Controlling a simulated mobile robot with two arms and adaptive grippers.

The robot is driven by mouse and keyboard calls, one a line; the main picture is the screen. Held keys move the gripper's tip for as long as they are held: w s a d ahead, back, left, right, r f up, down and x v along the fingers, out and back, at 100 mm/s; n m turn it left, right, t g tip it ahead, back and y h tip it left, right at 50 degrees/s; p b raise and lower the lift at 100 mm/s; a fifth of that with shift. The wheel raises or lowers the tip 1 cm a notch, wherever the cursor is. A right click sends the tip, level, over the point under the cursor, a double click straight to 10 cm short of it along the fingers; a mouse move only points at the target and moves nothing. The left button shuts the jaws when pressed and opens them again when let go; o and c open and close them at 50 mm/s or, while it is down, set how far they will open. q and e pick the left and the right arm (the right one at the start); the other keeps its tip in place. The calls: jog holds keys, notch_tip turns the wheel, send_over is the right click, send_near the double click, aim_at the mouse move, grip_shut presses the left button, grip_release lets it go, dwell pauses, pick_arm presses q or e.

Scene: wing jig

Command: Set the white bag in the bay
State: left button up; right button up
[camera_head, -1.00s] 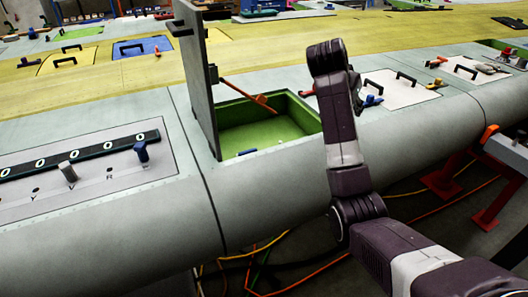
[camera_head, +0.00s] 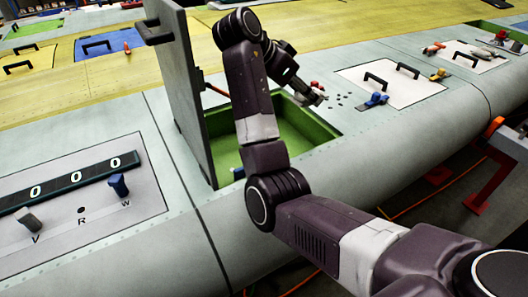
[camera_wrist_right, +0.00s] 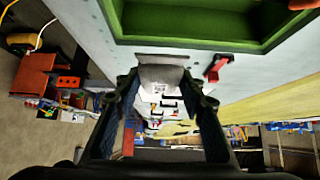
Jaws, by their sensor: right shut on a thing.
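The bay is an open green-lined recess (camera_head: 300,130) in the pale wing skin; its grey lid (camera_head: 183,85) stands upright at its left. My right arm crosses in front of the bay and hides part of it. My right gripper (camera_head: 318,97) is just beyond the bay's far right corner, above the skin. The green bay (camera_wrist_right: 190,22) lies at the top of that view, apart from the bag. My left gripper is not in view.
A white panel (camera_head: 400,84) with black handles and a blue latch (camera_head: 373,101) lies right of the bay. A numbered black strip (camera_head: 70,183) and knobs are at the left. A red latch (camera_wrist_right: 217,68) shows beside the bay in the right wrist view.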

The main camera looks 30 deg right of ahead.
jog(key=f+p, duration=0.1)
jog(key=f, duration=0.4)
jog(key=f+p, duration=0.1)
jog(key=f, duration=0.4)
jog(key=f+p, duration=0.1)
jog(key=f, duration=0.4)
jog(key=shift+s, duration=0.4)
notch_tip(320, 180, down, 4)
jog(key=shift+f+p, duration=0.15)
jog(key=shift+p, duration=0.3)
jog(key=o, duration=1.2)
jog(key=shift+f, duration=0.15)
jog(key=shift+c, duration=0.2)
